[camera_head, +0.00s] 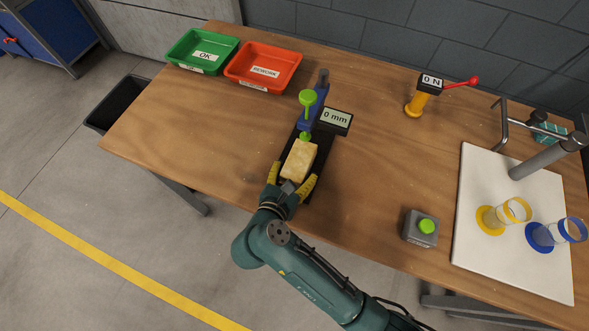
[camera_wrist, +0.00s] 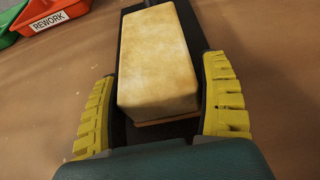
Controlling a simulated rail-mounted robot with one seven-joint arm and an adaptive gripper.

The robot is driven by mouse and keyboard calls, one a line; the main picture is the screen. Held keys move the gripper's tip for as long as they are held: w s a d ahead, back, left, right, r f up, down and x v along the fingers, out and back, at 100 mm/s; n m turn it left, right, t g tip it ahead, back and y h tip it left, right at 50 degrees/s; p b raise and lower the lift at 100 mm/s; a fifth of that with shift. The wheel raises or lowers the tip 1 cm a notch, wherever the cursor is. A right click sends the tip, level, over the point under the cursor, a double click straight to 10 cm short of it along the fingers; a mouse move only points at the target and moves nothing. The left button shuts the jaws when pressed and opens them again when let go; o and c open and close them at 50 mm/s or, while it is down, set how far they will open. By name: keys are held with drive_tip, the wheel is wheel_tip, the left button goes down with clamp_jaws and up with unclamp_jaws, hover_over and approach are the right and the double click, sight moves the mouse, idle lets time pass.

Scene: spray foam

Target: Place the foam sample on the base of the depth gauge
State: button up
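The foam sample (camera_head: 299,160) is a pale yellow block lying on the dark base (camera_head: 313,177) of the depth gauge, in front of its blue column (camera_head: 316,108). The gauge has a green knob, a green tip and a display (camera_head: 335,117) reading 0 mm. My gripper (camera_head: 291,178) is at the near end of the block. In the wrist view, its yellow fingers (camera_wrist: 163,105) stand on either side of the foam sample (camera_wrist: 158,60), with visible gaps, so it is open. The block's underside is mostly hidden; a thin brownish layer shows under its near edge.
A green OK tray (camera_head: 180,65) and a red REWORK tray (camera_head: 243,85) stand at the back left.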

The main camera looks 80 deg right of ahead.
drive_tip(key=shift+o, duration=0.8)
drive_tip(key=shift+r, duration=0.1)
drive_tip(key=shift+a+r, duration=0.15)
drive_tip(key=shift+r, duration=0.05)
drive_tip(key=p+v, duration=0.2)
drive_tip(key=v, duration=0.8)
drive_tip(key=shift+w+a+r+p, duration=0.15)
drive_tip(key=shift+w+a+p, duration=0.1)
drive_tip(key=shift+a+p, duration=0.05)
drive_tip(key=shift+a+r, duration=0.1)
drive_tip(key=shift+a, duration=0.35)
